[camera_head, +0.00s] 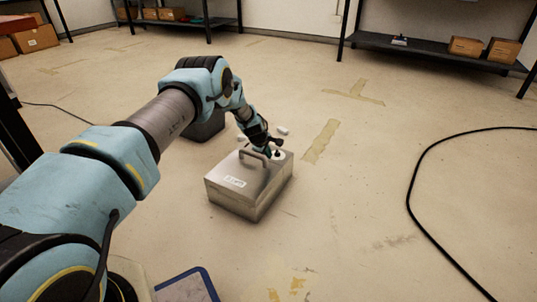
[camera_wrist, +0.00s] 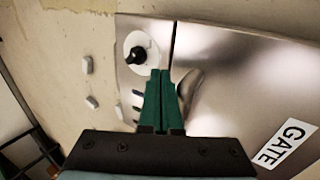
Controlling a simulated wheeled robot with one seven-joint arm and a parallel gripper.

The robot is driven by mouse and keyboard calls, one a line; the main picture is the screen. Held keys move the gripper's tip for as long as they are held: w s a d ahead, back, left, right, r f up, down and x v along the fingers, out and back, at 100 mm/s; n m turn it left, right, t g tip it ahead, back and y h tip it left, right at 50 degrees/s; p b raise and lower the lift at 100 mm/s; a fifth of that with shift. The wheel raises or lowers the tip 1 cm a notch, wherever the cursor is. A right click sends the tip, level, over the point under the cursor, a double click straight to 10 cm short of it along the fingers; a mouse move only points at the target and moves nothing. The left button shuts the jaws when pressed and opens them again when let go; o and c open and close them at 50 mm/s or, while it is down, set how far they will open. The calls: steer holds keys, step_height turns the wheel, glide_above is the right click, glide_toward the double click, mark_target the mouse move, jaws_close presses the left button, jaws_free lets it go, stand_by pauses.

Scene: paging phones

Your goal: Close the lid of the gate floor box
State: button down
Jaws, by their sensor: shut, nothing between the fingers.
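The gate floor box (camera_head: 238,205) is a silvery metal box on the floor, with a white label on its top. In the wrist view its label reads GATE. The lid (camera_wrist: 230,65) lies flat across the top in both views; I cannot tell whether a thin gap remains. A bar handle (camera_head: 253,154) stands on the lid. A dark seam parts the lid from a strip with a white disc and black knob (camera_wrist: 137,54). My gripper (camera_wrist: 160,75) is shut and empty, its green fingertips over the top near the knob and handle. Contact cannot be told.
Small white pieces (camera_head: 282,130) lie on the floor behind the box. A dark grey box (camera_head: 207,128) stands partly behind my arm. A black cable (camera_head: 411,190) curves across the right floor. Shelves (camera_head: 430,47) line the back wall. Floor right of the box is clear.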

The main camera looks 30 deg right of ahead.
step_height(320, 180, up, 14)
steer(key=p, duration=0.5)
steer(key=shift+p, duration=0.4)
steer(key=a+r+m+y, duration=0.1)
steer(key=a+r+m, duration=0.1)
steer(key=a+r, duration=0.85)
steer(key=a+r+m+y, duration=0.1)
steer(key=a+r, duration=0.5)
steer(key=a, duration=1)
steer(key=s+a+r+m+g+y+p, duration=0.15)
steer(key=s+a+r, duration=0.35)
steer(key=s+a, duration=0.75)
steer(key=s+a+r+m+y, duration=0.2)
steer(key=s+a+r+m, duration=0.15)
steer(key=s+a, duration=0.9)
step_height(320, 180, up, 35)
steer(key=w+n+p, duration=0.1)
steer(key=w+p, duration=0.1)
steer(key=p, duration=3.2)
steer(key=shift+a+r, duration=0.2)
steer(key=shift+a, duration=0.2)
